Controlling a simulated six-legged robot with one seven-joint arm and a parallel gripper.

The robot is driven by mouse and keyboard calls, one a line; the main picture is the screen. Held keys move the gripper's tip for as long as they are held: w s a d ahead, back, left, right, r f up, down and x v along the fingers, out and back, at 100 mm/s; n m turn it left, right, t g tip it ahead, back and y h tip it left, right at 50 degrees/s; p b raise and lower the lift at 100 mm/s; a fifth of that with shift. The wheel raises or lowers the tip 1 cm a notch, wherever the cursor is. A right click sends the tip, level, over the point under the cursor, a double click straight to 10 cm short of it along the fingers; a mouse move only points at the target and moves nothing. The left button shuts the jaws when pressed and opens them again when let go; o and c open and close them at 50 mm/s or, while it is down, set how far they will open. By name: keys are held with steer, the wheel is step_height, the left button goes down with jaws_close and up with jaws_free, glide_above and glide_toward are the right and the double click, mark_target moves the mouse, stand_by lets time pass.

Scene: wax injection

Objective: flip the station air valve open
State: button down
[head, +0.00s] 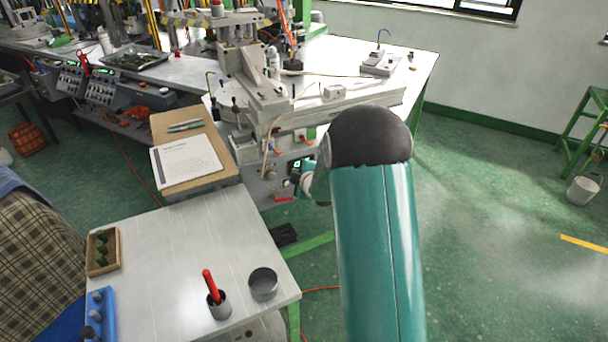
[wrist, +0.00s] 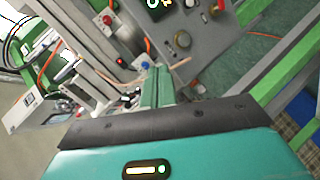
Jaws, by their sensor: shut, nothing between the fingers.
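The wax injection station (head: 275,110) stands beyond the white table in the head view. A small red lever (head: 284,198) shows low on its front panel and looks like the air valve handle. In the wrist view the panel (wrist: 205,45) is tilted, with a red part (wrist: 216,7) at its top edge that may be the same lever. My gripper (wrist: 152,86) is shut and empty, its green fingers pointing toward the panel, apart from the red part. In the head view my arm hides most of the gripper.
The near white table (head: 180,255) holds a cup with a red-handled tool (head: 210,287), a metal cup (head: 263,284) and a wooden tray (head: 103,252). Green frame bars (wrist: 285,75) stand right of the panel in the wrist view. Open floor lies to the right.

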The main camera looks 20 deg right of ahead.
steer(key=shift+s+r+m, duration=0.4)
steer(key=shift+s+r, duration=0.35)
steer(key=shift+r, duration=0.15)
